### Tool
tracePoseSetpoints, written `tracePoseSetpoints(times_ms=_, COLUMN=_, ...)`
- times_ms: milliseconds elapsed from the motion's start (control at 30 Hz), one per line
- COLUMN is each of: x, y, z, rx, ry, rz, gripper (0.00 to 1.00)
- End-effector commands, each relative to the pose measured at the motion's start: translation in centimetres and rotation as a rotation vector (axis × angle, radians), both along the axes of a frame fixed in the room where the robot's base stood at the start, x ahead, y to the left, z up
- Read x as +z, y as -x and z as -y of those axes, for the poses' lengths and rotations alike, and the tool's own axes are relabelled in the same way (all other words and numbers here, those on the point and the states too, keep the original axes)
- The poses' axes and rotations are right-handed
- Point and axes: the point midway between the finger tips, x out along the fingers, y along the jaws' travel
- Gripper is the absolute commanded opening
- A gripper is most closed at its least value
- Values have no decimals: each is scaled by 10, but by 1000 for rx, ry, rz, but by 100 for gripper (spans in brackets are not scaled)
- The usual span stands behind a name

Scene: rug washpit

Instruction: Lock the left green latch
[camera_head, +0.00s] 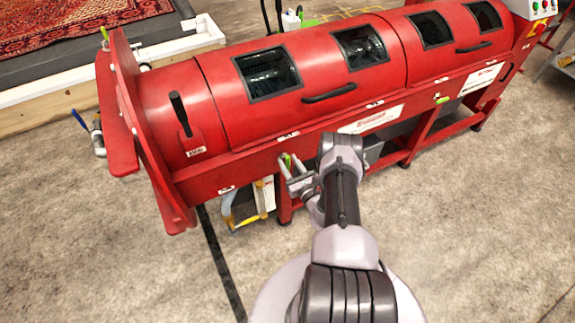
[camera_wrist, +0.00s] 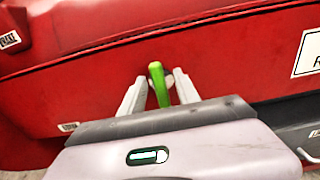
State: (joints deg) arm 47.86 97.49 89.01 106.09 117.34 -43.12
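The left green latch (camera_head: 287,160) is on the lower front edge of the red machine (camera_head: 215,110). In the wrist view the latch (camera_wrist: 159,85) is a green handle, nearly upright with a slight tilt, seen between my two fingers. My gripper (camera_head: 294,173) is at the latch in the head view. In the wrist view my gripper (camera_wrist: 160,88) is open, with one grey finger on each side of the latch and gaps visible. Whether either finger touches it, and the latch's lower end, are hidden.
A second green latch (camera_head: 441,99) is further right along the machine. A black lever (camera_head: 180,113) and a black handle (camera_head: 330,93) are on the drum. A yellow-handled pipe (camera_head: 248,219) hangs below the left end. The floor in front is clear.

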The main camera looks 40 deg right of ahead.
Motion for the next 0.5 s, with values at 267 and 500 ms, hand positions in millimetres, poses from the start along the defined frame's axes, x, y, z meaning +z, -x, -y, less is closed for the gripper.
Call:
tracePoseSetpoints(times_ms=267, x=1, y=-11, z=3, rx=0, ry=-1, rz=0, gripper=38)
tracePoseSetpoints(times_ms=500, x=1, y=-10, z=2, rx=0, ry=-1, rz=-1, gripper=13)
